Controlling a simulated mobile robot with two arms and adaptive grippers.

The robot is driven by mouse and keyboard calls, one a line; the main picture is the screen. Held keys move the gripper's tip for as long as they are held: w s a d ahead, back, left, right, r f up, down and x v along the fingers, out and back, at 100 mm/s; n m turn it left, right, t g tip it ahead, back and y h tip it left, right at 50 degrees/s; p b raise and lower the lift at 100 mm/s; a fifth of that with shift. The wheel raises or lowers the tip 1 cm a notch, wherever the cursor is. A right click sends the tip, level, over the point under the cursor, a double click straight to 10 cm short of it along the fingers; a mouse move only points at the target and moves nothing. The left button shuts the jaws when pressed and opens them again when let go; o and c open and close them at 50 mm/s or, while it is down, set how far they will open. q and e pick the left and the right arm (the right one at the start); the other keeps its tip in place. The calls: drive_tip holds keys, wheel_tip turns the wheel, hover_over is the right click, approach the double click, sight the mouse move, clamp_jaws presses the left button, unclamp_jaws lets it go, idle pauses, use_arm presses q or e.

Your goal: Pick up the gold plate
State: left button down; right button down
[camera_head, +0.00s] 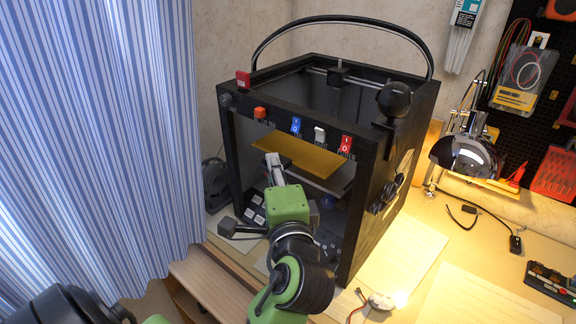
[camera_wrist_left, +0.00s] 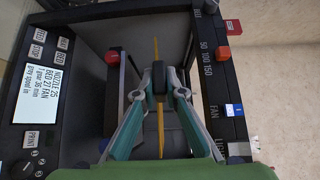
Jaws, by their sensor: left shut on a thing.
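The gold plate (camera_head: 300,155) is a flat sheet inside the open front of the black 3D printer (camera_head: 362,200), just below its top front bar. My left gripper (camera_head: 272,158) reaches in from the front and is shut on the plate's near left edge. In the left wrist view the plate (camera_wrist_left: 160,130) shows edge-on as a thin gold strip, and the two fingers (camera_wrist_left: 159,76) close on it from both sides. The fingertips cover part of the plate. My right gripper is in neither view.
The printer's front bar carries blue (camera_head: 296,125), white and red switches and an orange knob (camera_head: 260,113) close above the plate. A chrome lamp (camera_head: 465,155) stands right; a blue striped curtain (camera_head: 95,130) hangs left.

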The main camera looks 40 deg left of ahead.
use_arm(q)
drive_tip(key=s+a+p, duration=0.1)
drive_tip(key=s+p, duration=1)
drive_tip(key=s, duration=0.3)
drive_tip(key=shift+s, duration=0.35)
